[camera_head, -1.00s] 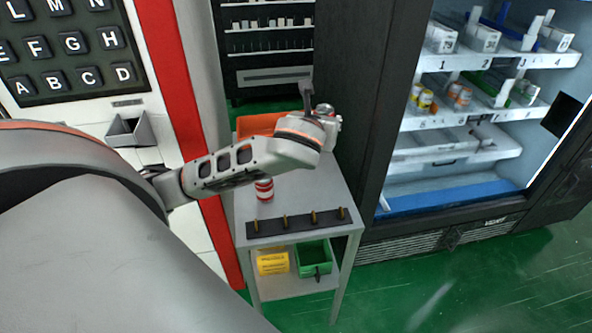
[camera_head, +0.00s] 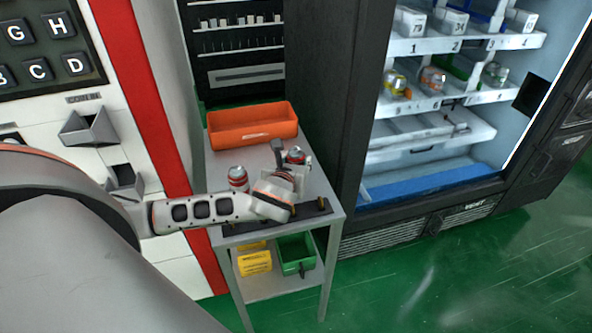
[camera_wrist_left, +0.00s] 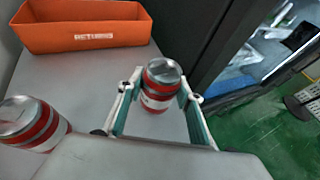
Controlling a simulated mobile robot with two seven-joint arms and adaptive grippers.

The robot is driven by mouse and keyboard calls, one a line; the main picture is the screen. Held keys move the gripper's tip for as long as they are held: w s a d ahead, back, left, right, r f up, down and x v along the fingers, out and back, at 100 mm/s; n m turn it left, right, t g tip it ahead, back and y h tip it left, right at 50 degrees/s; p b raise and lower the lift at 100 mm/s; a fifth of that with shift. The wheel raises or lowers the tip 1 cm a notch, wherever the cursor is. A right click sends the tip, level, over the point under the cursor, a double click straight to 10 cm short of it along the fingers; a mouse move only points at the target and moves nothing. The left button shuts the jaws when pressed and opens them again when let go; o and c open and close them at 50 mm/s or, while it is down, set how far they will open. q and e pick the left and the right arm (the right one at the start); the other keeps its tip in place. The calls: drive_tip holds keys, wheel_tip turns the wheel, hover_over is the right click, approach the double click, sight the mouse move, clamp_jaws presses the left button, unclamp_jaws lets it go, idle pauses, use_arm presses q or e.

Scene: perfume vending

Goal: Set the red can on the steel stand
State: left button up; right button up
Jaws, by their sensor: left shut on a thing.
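A red can with a silver top (camera_head: 297,154) is between the fingers of my left gripper (camera_head: 290,163), over the right part of the steel stand's grey top (camera_head: 215,166). In the left wrist view the two fingers (camera_wrist_left: 161,93) close on both sides of this upright can (camera_wrist_left: 158,102). Its base is partly hidden, so I cannot tell whether it touches the top. A second red-and-white can (camera_head: 238,178) stands upright to the left on the stand; it also shows in the left wrist view (camera_wrist_left: 38,128). My right gripper is not in view.
An orange bin (camera_head: 254,136) sits at the back of the stand. A dark strip with small pegs (camera_head: 316,208) lies along its front edge, partly behind my arm. Yellow (camera_head: 254,262) and green (camera_head: 296,256) bins are on the lower shelf. An open vending cabinet (camera_head: 430,175) stands at right.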

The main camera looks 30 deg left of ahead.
use_arm(q)
wheel_tip(320, 180, down, 2)
drive_tip(key=shift+f, duration=0.2)
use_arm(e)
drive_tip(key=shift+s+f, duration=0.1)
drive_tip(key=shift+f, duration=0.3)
use_arm(q)
drive_tip(key=shift+f, duration=0.1)
drive_tip(key=o, duration=1.2)
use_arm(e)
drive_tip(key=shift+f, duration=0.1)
use_arm(q)
drive_tip(key=shift+s, duration=0.1)
drive_tip(key=p+v, duration=0.2)
drive_tip(key=v, duration=1)
drive_tip(key=shift+d, duration=0.1)
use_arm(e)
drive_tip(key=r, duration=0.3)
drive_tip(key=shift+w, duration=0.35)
use_arm(q)
drive_tip(key=shift+w, duration=0.2)
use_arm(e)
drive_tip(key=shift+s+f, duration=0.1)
